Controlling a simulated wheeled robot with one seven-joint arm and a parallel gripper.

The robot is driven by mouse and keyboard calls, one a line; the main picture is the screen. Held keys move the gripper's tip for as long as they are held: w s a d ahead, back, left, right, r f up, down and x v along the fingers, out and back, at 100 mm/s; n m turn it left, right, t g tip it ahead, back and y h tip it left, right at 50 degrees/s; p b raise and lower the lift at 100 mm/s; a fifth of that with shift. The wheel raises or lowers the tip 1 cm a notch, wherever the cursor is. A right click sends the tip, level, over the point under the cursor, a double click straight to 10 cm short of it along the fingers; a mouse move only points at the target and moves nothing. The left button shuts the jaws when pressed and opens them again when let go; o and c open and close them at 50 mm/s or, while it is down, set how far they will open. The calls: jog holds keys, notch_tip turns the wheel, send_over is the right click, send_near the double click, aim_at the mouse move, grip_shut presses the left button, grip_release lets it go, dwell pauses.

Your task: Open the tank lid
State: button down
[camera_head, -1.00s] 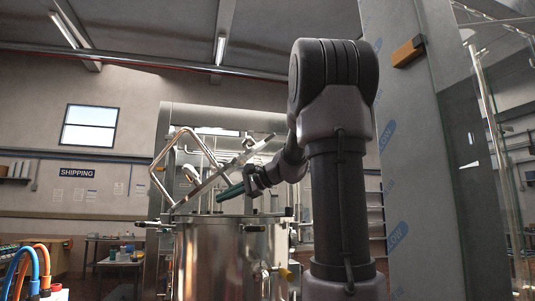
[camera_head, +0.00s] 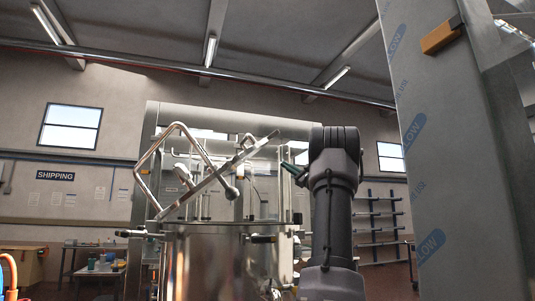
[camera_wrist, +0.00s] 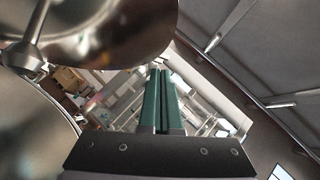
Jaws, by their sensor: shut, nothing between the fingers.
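The steel tank (camera_head: 215,262) stands left of centre in the head view. Its lid (camera_head: 222,177) shows nearly edge-on, tilted up with its low side at the left and its raised side at the right. A bent square handle (camera_head: 150,158) rises from the lid. My gripper (camera_head: 287,168) is right of the lid's raised side, apart from it. In the wrist view its green fingers (camera_wrist: 160,74) are shut together with nothing between them. A large curved metal surface, seemingly the lid (camera_wrist: 115,28), fills the upper left there.
A tall film-wrapped panel (camera_head: 440,150) stands close on the right. A steel frame (camera_head: 230,112) rises behind the tank. Shelving (camera_head: 378,220) stands behind my arm. Short pipe fittings (camera_head: 262,238) stick out from the tank's side.

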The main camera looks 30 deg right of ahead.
jog(key=w+a+r, duration=0.4)
jog(key=w+r, duration=0.3)
jog(key=shift+a+r, duration=0.2)
jog(key=shift+a, duration=0.15)
jog(key=w+a+r+n, duration=0.1)
jog(key=w+a+r, duration=0.2)
jog(key=a+r, duration=0.7)
jog(key=w+a+r+n+g+y, duration=0.1)
jog(key=w+a+r, duration=0.2)
jog(key=a+r, duration=0.7)
jog(key=shift+w+a, duration=0.15)
jog(key=shift+a, duration=3.4)
jog(key=shift+d, duration=0.1)
